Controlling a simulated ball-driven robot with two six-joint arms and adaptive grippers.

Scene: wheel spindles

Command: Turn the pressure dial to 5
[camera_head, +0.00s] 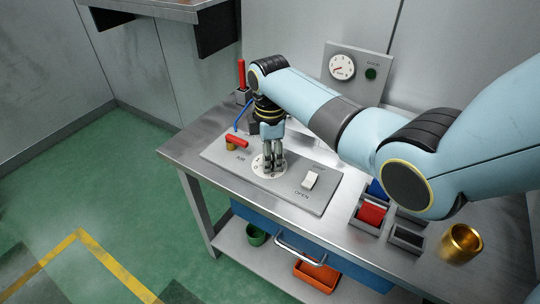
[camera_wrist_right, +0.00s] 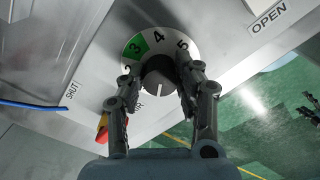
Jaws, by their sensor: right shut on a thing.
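The pressure dial (camera_head: 259,167) is a white disc on the grey panel, mostly covered by my right gripper in the head view. In the right wrist view the dial face (camera_wrist_right: 171,38) shows the numbers 2 to 5, with a green patch at 3. Its dark round knob (camera_wrist_right: 158,72) carries a short white line that points toward the bottom of the picture, away from the 5. My right gripper (camera_head: 271,165) points down, its fingers (camera_wrist_right: 157,84) closed around the knob from both sides.
A gauge (camera_head: 342,67) and green lamp (camera_head: 371,73) are on a box behind. Bins (camera_head: 372,214) and a brass cup (camera_head: 460,244) stand on the right.

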